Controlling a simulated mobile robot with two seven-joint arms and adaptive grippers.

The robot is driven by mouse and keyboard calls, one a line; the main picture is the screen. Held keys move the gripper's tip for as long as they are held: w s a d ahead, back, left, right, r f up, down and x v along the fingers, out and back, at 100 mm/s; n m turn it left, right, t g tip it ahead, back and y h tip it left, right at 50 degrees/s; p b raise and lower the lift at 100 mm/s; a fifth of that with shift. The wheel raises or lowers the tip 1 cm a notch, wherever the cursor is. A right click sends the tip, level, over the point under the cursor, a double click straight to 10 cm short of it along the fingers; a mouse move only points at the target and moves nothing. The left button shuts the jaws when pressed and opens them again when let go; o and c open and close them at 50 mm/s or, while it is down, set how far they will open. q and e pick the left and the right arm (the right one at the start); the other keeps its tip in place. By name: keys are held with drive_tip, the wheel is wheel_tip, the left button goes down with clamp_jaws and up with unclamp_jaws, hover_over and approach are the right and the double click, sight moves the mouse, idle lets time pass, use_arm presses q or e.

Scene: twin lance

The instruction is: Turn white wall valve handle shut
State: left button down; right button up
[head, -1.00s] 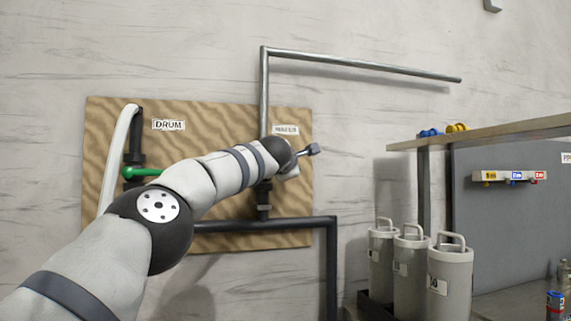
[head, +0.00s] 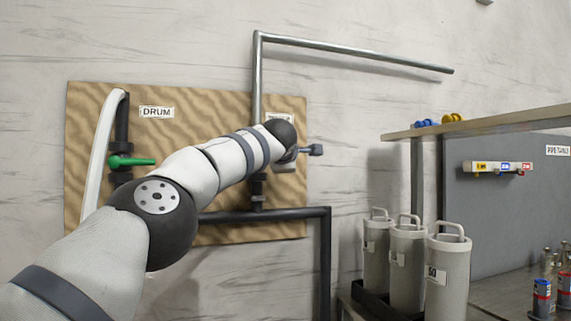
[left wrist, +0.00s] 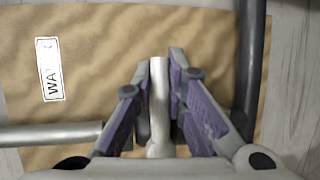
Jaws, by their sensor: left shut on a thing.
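The white wall valve handle (left wrist: 158,95) shows in the left wrist view as a pale bar running up between my fingers. My left gripper (left wrist: 160,62) is shut on it, with a purple-padded finger on each side. In the head view my left gripper (head: 302,151) is at the right edge of the wooden board, mostly behind my wrist, so the valve and handle are largely hidden there. My right gripper is not in view.
The wooden board (head: 225,105) also carries a green handle (head: 130,161) under a DRUM label (head: 157,112). A steel pipe (head: 350,57) runs above and a black pipe (head: 265,217) below. Grey canisters (head: 447,275) and a shelf (head: 480,125) stand at right.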

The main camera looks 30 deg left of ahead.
use_arm(q)
drive_tip(key=shift+a+f, duration=0.1)
drive_tip(key=c, duration=1.6)
unclamp_jaws()
drive_tip(key=shift+s+d+r, duration=0.25)
drive_tip(key=v, duration=1.1)
drive_tip(key=shift+s+f, duration=0.2)
drive_tip(key=shift+s, duration=0.05)
